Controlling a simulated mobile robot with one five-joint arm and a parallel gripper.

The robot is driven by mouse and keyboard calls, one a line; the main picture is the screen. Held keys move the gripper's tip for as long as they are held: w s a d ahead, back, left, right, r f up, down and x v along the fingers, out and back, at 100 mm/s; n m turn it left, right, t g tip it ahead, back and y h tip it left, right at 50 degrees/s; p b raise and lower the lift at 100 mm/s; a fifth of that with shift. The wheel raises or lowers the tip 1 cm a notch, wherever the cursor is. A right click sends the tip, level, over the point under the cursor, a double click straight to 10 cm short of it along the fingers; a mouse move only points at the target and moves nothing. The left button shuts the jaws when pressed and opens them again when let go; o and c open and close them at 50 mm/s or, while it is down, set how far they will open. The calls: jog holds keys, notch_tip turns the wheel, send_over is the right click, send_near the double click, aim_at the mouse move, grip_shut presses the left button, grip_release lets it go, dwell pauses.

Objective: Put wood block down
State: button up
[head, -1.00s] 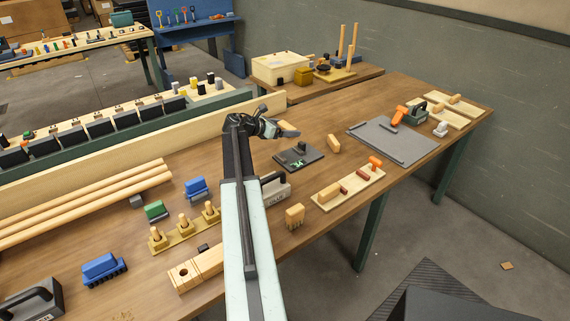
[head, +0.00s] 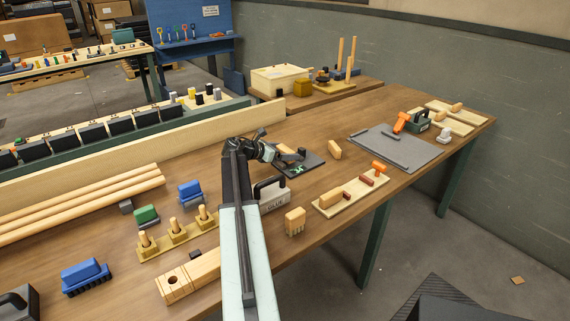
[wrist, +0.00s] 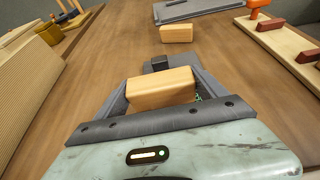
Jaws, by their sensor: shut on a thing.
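My gripper (head: 287,153) is shut on a wood block (wrist: 160,88), a plain light-tan piece held crosswise between the fingers in the wrist view. In the head view the block (head: 284,149) shows at the arm's end, over or beside the left part of a dark plate (head: 313,165) with a green mark. The plate's dark upright piece stands just beyond the block in the wrist view. I cannot tell whether the block touches anything below. A second wood block (head: 334,150) lies on the table to the right, and also shows farther ahead in the wrist view (wrist: 177,34).
The wooden table (head: 345,117) has bare room around the second block. A grey mat (head: 395,150) lies at right, and a light board (head: 350,195) with red pieces lies in front. A grey handled weight (head: 272,196) stands close to my arm. A long pale plank (head: 190,136) edges the back.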

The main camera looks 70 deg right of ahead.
jog(key=shift+f+b, duration=0.55)
jog(key=shift+f, duration=0.8)
jog(key=o, duration=1.5)
jog(key=shift+r, duration=0.1)
